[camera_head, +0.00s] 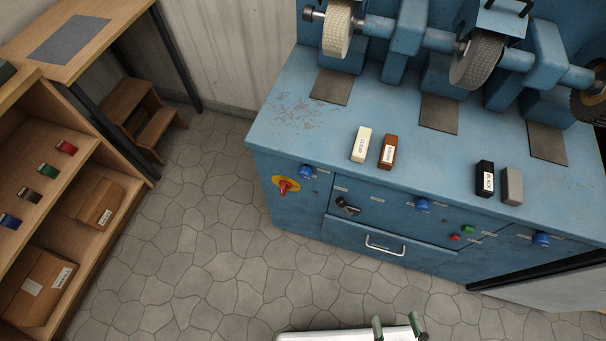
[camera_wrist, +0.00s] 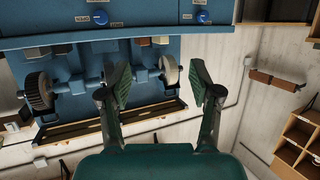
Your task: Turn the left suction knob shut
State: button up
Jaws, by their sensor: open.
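The left suction knob (camera_head: 306,172) is a round blue knob on the upper left front of the blue machine, right of a red switch on a yellow plate. Which way it is turned is too small to tell. A middle blue knob (camera_head: 423,205) and a right blue knob (camera_head: 541,239) sit along the same front. In the wrist view, which shows the machine upside down, the left knob (camera_wrist: 205,17) appears near the top. My gripper (camera_wrist: 160,80) is open and empty, its green fingers spread apart. In the head view my gripper (camera_head: 397,326) shows at the bottom edge, away from the machine.
The red switch (camera_head: 284,186) is close to the left knob. A black lever (camera_head: 347,207) and a drawer handle (camera_head: 384,245) lie lower right. Blocks, including a cream one (camera_head: 361,144), stand on the top. A wooden shelf (camera_head: 85,165) stands left; the stone floor between is clear.

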jog(key=w+a+f+n+g+y, duration=0.1)
jog(key=w+f, duration=0.2)
jog(key=f, duration=0.3)
jog(key=w+a+f+n+g, duration=0.1)
jog(key=w+f+g, duration=0.15)
jog(key=f, duration=0.45)
jog(key=m+t+h, duration=0.4)
jog(key=t+h, duration=0.2)
jog(key=h, duration=0.1)
send_near(304, 177)
jog(key=x, duration=1)
jog(key=shift+w+r, duration=0.1)
